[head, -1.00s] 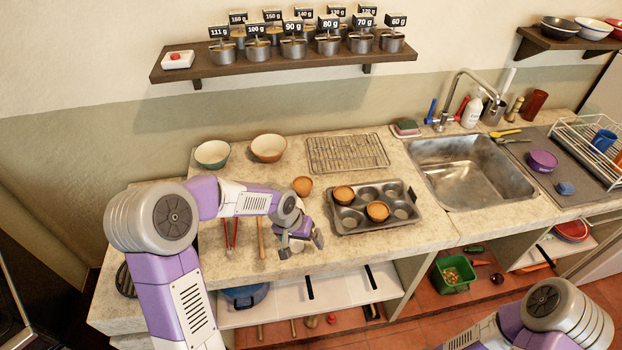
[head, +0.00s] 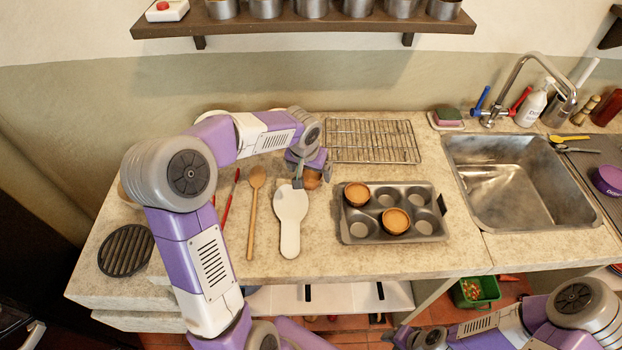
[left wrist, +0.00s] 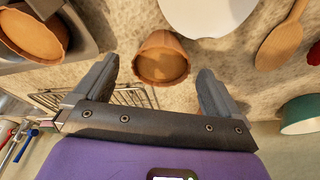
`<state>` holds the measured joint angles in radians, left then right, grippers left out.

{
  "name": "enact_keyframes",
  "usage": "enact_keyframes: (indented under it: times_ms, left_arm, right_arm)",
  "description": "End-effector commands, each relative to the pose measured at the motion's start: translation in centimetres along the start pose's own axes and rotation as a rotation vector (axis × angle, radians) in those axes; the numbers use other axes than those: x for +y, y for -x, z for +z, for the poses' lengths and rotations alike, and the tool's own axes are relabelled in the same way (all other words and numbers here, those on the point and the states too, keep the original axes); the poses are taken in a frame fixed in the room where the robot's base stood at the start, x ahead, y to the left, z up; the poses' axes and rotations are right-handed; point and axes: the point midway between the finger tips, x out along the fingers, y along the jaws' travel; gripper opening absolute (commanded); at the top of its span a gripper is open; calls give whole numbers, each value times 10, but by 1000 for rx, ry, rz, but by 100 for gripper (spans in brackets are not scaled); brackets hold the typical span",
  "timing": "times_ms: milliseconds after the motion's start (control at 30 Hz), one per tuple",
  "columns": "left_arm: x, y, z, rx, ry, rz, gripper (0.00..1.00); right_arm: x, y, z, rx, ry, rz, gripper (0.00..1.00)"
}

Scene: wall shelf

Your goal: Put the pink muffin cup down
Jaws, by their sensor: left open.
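A pinkish-brown muffin cup (head: 313,179) is on the counter left of the muffin tin (head: 345,228), partly hidden by my left gripper (head: 308,178) in the head view. In the left wrist view the cup (left wrist: 162,58) lies between the two open fingers of the left gripper (left wrist: 156,70), with a gap on each side. Two similar brown cups sit in the tin, one in a back-left hollow (head: 357,194) and one in a front hollow (head: 396,220). No cup looks clearly pink.
A white paddle-shaped utensil (head: 291,215) and a wooden spoon (head: 253,220) lie left of the cup. A wire rack (head: 372,141) is behind the tin. The sink (head: 515,190) is to the right. A round black trivet (head: 126,250) is at left.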

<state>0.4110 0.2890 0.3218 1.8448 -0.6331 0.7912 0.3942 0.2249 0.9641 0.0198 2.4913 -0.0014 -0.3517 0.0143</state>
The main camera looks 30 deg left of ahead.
Motion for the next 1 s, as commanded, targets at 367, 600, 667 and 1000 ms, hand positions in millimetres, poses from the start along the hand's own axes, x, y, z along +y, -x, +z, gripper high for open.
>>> enact_keyframes:
  times_ms: [367, 600, 667, 1000]
  left_arm:
    - [-2, -29, 0, 1, 0, 1, 98]
    - [-2, -29, 1, 0, 0, 1, 67]
    - [-2, -29, 1, 0, 0, 1, 58]
    - [-2, -27, 0, 1, 1, 1, 39]
  right_arm:
    - [3, -8, -1, 1, 0, 0, 38]
    - [3, -8, -1, 1, 0, 0, 38]
    - [3, -8, -1, 1, 0, 0, 38]
    - [3, -7, -1, 1, 0, 0, 38]
